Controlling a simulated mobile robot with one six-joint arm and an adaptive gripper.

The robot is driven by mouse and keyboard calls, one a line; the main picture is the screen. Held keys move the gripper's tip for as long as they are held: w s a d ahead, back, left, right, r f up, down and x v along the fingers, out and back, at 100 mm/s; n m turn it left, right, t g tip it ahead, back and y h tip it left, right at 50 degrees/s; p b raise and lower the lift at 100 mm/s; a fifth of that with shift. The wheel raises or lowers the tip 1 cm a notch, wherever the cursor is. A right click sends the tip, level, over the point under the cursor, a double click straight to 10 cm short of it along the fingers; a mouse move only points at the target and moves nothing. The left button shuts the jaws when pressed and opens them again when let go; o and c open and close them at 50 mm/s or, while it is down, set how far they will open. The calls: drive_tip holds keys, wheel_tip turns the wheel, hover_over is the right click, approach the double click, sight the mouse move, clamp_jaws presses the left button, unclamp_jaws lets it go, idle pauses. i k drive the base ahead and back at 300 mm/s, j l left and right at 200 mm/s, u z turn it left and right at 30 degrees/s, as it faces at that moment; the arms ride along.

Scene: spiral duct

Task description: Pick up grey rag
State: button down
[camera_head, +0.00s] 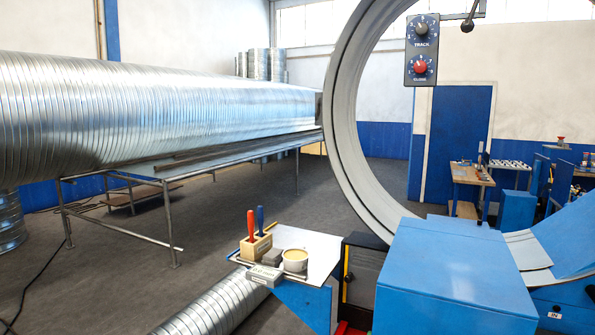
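A small dark grey folded item (271,258), which looks like the grey rag, lies on a small light tray (320,247). It sits between a wooden tool block (256,247) and a round cup (295,261) with tan contents. A lighter grey block (264,275) with small markings lies in front of it at the tray's front edge. The rag is small and partly hidden by these things. My gripper is not in view.
Red (251,224) and blue (260,218) handles stand up from the tool block. A big grey ring (340,120) and blue machine housing (455,270) stand right of the tray. A spiral duct (150,110) rests on a rack at left; another duct (215,305) lies below the tray.

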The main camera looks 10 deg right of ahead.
sight(274, 255)
drive_tip(key=i+j+u, duration=0.1)
drive_tip(key=i+u, duration=0.25)
drive_tip(key=i, duration=2.05)
